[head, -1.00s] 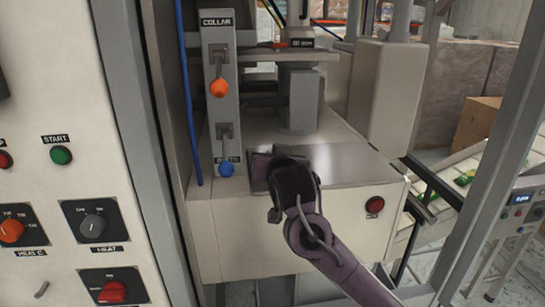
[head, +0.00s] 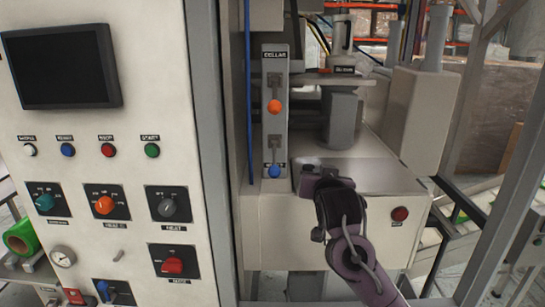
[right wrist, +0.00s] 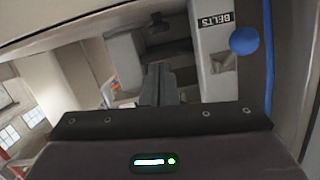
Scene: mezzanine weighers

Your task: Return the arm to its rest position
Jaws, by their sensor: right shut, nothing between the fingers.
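My right arm reaches in from the lower right in the head view, and its gripper (head: 312,178) is by the front of the machine's flat metal top, just right of the blue-knobbed lever (head: 274,171). In the right wrist view the gripper's dark fingers (right wrist: 157,84) are together and empty. The blue knob (right wrist: 244,40) shows there at the upper right, beside the BELTS label, apart from the fingers. The left gripper is not in view.
An orange-knobbed lever (head: 274,106) is above the blue one on the COLLAR plate. A red button (head: 399,214) is on the machine front. A control panel (head: 105,180) with a dark screen stands left. Frame posts flank the machine.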

